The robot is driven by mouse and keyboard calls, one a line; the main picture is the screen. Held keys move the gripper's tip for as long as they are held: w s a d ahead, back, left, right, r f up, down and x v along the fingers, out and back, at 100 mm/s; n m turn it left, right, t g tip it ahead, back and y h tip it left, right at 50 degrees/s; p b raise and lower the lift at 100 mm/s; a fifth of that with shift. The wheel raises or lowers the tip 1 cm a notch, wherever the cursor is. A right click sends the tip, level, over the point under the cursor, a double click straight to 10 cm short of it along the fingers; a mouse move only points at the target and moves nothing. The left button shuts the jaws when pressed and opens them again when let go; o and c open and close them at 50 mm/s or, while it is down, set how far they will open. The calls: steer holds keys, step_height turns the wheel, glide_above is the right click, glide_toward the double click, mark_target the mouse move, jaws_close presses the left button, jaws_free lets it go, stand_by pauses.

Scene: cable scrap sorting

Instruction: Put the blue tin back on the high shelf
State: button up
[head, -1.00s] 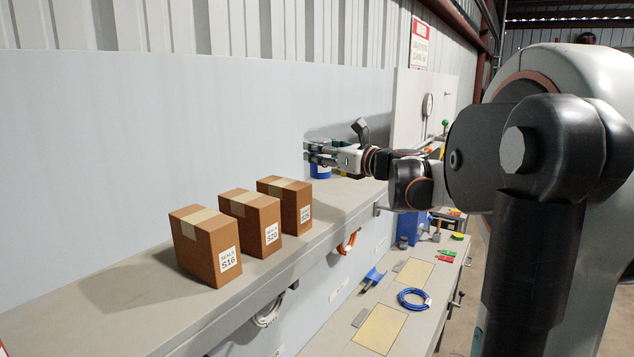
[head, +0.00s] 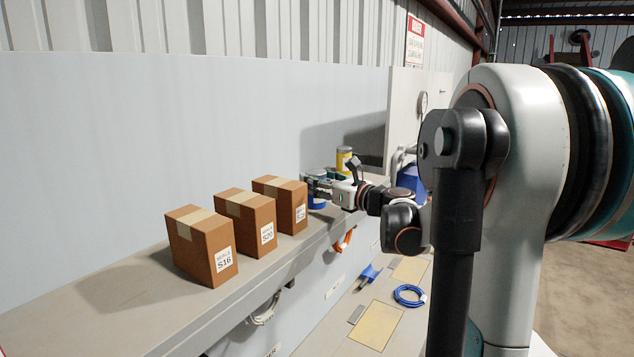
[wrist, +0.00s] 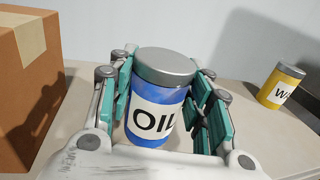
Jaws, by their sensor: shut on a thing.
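The blue tin (wrist: 156,108) has a grey lid and a white label reading "OIL". In the wrist view it stands upright between the two green-padded fingers of my gripper (wrist: 165,112), which is shut on it. In the head view the tin (head: 317,204) shows only in part, with my gripper (head: 318,188) around it, at the high shelf (head: 120,297) just right of the row of boxes. I cannot tell whether the tin's base touches the shelf.
Cardboard boxes (head: 201,246), (head: 246,222) and (head: 280,204) stand left of my gripper; the closest box (wrist: 28,85) fills the wrist view's left side. A yellow tin (wrist: 281,86) stands to the right. A lower bench with a blue cable coil (head: 409,295) lies below.

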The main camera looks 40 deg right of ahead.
steer(key=shift+f, duration=0.2)
steer(key=o, duration=1.2)
steer(key=shift+r, duration=0.1)
steer(key=shift+r, duration=0.1)
steer(key=s, duration=0.4)
steer(key=s+d+b, duration=0.1)
steer(key=s, duration=0.3)
steer(key=s+b, duration=0.1)
steer(key=s, duration=0.2)
steer(key=shift+s+d, duration=0.35)
steer(key=shift+s, duration=0.05)
